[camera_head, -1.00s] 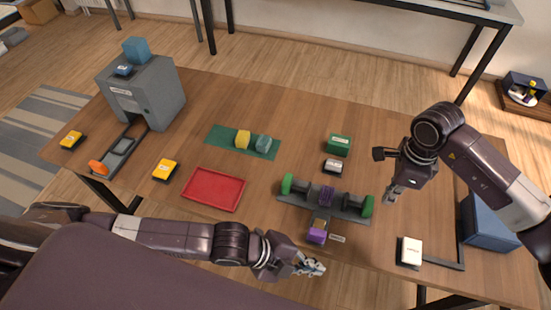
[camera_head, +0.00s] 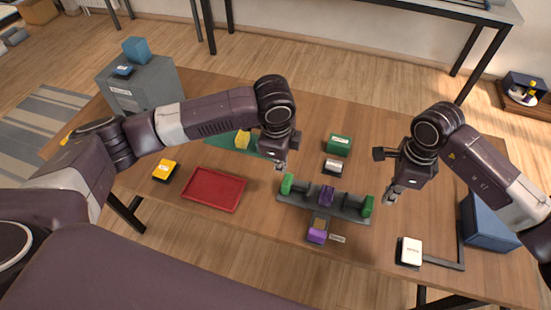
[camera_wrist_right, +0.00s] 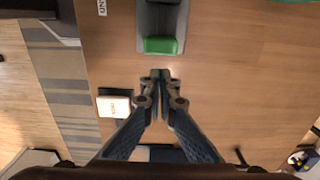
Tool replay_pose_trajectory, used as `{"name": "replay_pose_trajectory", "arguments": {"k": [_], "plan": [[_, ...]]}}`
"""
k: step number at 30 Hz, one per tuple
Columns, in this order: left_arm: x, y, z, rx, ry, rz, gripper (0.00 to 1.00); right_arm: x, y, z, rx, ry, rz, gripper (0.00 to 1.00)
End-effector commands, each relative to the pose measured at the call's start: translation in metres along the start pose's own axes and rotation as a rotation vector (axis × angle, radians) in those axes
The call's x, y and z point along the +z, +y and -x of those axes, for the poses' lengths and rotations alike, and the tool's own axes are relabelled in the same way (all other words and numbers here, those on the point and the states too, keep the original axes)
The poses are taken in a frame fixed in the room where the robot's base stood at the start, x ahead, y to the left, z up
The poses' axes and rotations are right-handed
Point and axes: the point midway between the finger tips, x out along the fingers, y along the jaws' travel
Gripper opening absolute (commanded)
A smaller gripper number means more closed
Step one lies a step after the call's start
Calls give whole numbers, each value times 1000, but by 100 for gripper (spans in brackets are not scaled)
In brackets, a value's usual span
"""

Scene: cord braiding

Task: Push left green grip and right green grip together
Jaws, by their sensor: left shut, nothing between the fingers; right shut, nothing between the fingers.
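The left green grip (camera_head: 287,184) and the right green grip (camera_head: 367,206) sit at the two ends of a dark grey rail fixture (camera_head: 345,212). A purple block (camera_head: 326,194) is at the middle of the rail, between them. My left gripper (camera_head: 281,167) is shut and empty, just behind and slightly left of the left green grip. My right gripper (camera_head: 388,200) is shut and empty, to the right of the right green grip with a small gap. In the right wrist view, my right gripper's fingertips (camera_wrist_right: 160,74) are together, just short of the green grip (camera_wrist_right: 161,45).
A red tray (camera_head: 213,189) lies left of the fixture. A green box (camera_head: 339,145) and a small white-topped block (camera_head: 333,167) stand behind it. A purple-ended piece (camera_head: 317,232) is in front. A white button box (camera_head: 410,251) and blue bin (camera_head: 488,224) are at right.

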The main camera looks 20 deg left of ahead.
Motion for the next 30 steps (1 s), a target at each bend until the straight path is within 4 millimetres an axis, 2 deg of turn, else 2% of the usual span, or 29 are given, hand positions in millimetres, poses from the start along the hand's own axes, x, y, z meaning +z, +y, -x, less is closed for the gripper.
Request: {"name": "replay_pose_trajectory", "arguments": {"k": [6, 10, 22, 30], "plan": [[13, -1, 15, 134, -24, -2, 0, 0, 0, 0, 0, 0, 0, 0], [15, 0, 12, 157, -24, -5, 0, 0, 0, 0, 0, 0, 0, 0], [16, 10, -45, 157, -24, -5, 0, 0, 0, 0, 0, 0, 0, 0], [17, 12, -61, 154, -25, -5, 0, 0, 0, 0, 0, 0, 0, 0]]}}
